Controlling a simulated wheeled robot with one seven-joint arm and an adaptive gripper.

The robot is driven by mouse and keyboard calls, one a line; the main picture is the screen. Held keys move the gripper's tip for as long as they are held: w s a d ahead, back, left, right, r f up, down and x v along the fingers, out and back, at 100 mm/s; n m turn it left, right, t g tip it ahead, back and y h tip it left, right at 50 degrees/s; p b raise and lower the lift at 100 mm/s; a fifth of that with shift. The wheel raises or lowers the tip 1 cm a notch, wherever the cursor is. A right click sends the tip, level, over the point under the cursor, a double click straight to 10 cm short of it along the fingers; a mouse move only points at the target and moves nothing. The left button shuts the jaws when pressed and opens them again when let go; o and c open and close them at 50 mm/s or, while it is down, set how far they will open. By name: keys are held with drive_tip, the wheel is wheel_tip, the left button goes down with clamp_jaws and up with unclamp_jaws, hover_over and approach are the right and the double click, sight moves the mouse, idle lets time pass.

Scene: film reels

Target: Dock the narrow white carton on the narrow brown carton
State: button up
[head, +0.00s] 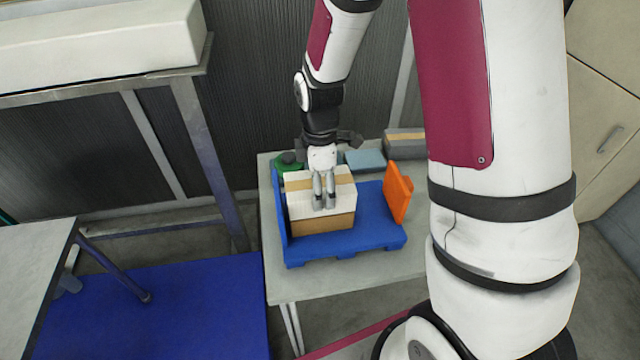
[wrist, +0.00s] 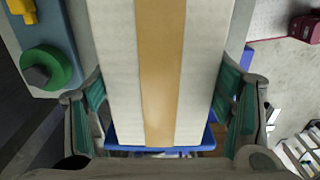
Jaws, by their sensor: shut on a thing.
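The narrow white carton (head: 302,202), with a tan tape strip along its top, is between the fingers of my gripper (head: 325,204). In the wrist view the white carton (wrist: 112,70) fills the space between the green-padded fingers, which are shut on it. The narrow brown carton (head: 322,224) shows directly below the white one in the head view, its front face visible and its top hidden. The two look lined up, touching or nearly so; I cannot tell if a small gap is left. The brown carton stands in a blue tray (head: 372,225).
The tray is on a grey table (head: 300,288). An orange panel (head: 398,190) stands at the tray's right side. Behind are a green round object (head: 287,163), a blue-grey box (head: 364,160) and a grey box (head: 405,142). The tray's right half is clear.

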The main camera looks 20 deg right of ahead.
drive_tip(key=shift+f, duration=0.2)
drive_tip(key=o, duration=1.5)
drive_tip(key=shift+c, duration=0.2)
wheel_tip(320, 180, up, 11)
drive_tip(key=s+r+m+t, duration=0.5)
drive_tip(key=s+r+m, duration=1)
drive_tip(key=s, duration=0.3)
drive_tip(key=shift+s+r+m+b, duration=0.15)
drive_tip(key=shift+m+b, duration=0.2)
drive_tip(key=shift+m, duration=0.05)
